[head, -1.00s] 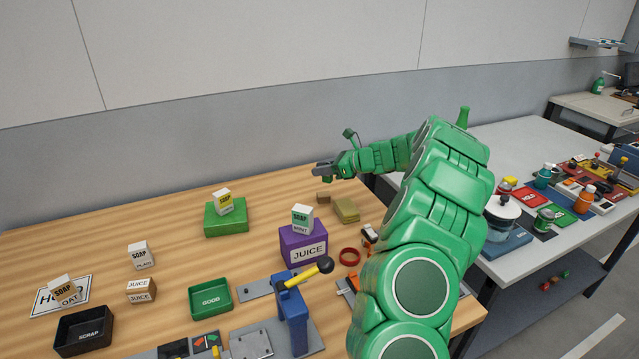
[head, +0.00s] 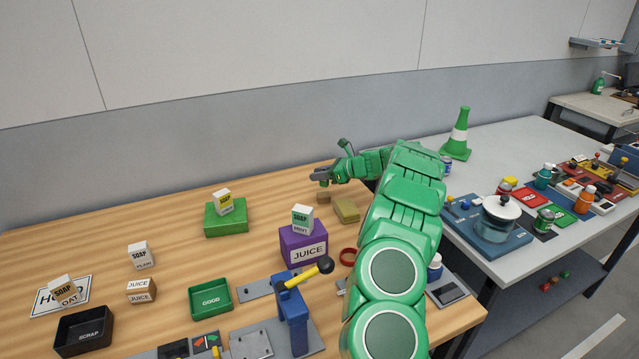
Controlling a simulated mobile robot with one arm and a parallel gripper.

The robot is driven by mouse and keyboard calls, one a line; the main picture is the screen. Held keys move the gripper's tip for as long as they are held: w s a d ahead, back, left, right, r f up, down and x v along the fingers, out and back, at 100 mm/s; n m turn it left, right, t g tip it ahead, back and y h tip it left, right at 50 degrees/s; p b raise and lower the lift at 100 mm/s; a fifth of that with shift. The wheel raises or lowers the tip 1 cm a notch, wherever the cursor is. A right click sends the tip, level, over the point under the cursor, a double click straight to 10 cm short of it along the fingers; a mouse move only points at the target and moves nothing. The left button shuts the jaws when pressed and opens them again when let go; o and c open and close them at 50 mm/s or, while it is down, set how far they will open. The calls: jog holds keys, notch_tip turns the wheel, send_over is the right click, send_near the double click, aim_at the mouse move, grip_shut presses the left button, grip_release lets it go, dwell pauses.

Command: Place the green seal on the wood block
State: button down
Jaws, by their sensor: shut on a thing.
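My gripper (head: 319,176) is at the back right of the wooden table, above the tabletop, its fingers pointing left. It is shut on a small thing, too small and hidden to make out. I cannot make out the green seal anywhere else on the table. A small brown wood block (head: 323,197) lies on the table just below my gripper, with a gap between them. A larger tan block (head: 346,210) lies beside it to the right, partly near my arm.
A green box (head: 226,219) stands to the left. A blue lever device (head: 292,315) is nearer. A cone (head: 458,136) and a pot (head: 496,220) stand on the right-hand table.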

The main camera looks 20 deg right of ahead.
jog(key=shift+w+f, duration=0.35)
jog(key=shift+f, duration=1.55)
jog(key=shift+f, duration=0.1)
jog(key=c, duration=0.9)
grip_release()
jog(key=shift+o, duration=0.2)
